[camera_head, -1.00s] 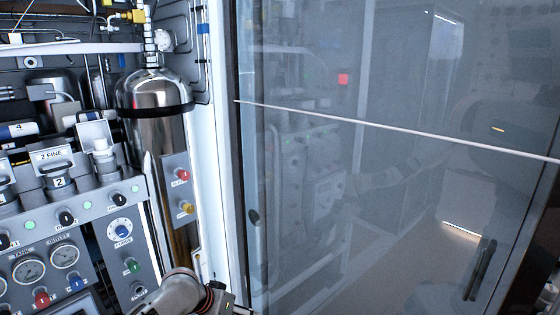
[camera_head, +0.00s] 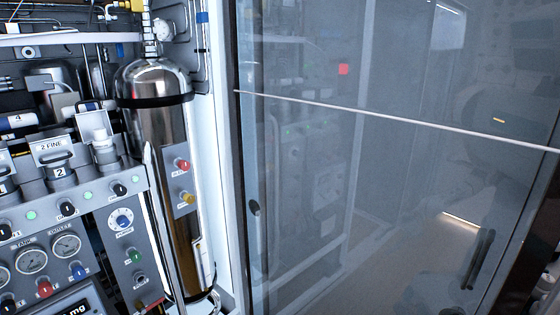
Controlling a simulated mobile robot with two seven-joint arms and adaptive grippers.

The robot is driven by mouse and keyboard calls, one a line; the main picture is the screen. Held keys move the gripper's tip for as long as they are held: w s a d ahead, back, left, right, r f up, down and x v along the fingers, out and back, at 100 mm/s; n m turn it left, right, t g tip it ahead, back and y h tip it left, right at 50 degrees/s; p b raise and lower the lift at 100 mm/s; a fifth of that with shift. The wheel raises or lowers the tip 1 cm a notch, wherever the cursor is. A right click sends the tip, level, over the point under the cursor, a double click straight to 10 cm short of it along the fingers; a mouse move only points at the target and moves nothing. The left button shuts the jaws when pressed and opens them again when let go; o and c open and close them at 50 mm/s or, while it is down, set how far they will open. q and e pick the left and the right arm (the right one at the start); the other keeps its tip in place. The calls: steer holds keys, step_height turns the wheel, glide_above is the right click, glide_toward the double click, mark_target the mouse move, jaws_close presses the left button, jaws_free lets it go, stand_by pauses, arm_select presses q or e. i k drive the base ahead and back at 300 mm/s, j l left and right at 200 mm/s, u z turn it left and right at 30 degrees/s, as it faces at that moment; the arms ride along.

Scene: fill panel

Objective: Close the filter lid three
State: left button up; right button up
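At the left is a row of filter housings. The middle one, labelled "2 FINE" (camera_head: 51,147), has a black handle and a "2" on its front. To its right a grey lid (camera_head: 91,121) stands raised behind a white cartridge (camera_head: 104,152) that sticks up from its housing. I cannot read a number there; by its place beside two, it looks like filter three. At the left edge another housing (camera_head: 4,172) is cut off by the frame. Neither of my grippers is in view.
A shiny steel tank (camera_head: 158,125) stands right of the filters. Below them is a panel with knobs, gauges (camera_head: 66,246) and a display (camera_head: 72,309). A large glass door (camera_head: 390,190) with a dark handle (camera_head: 478,258) fills the right side.

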mark_target(85, 124)
steer(key=u, duration=0.4)
steer(key=i+u, duration=0.15)
steer(key=u, duration=0.6)
steer(key=i+j+z, duration=0.2)
steer(key=z, duration=0.25)
steer(key=i+j+z, duration=0.15)
steer(key=j+z, duration=0.25)
steer(key=i+j+z, duration=0.1)
steer(key=j+z, duration=0.35)
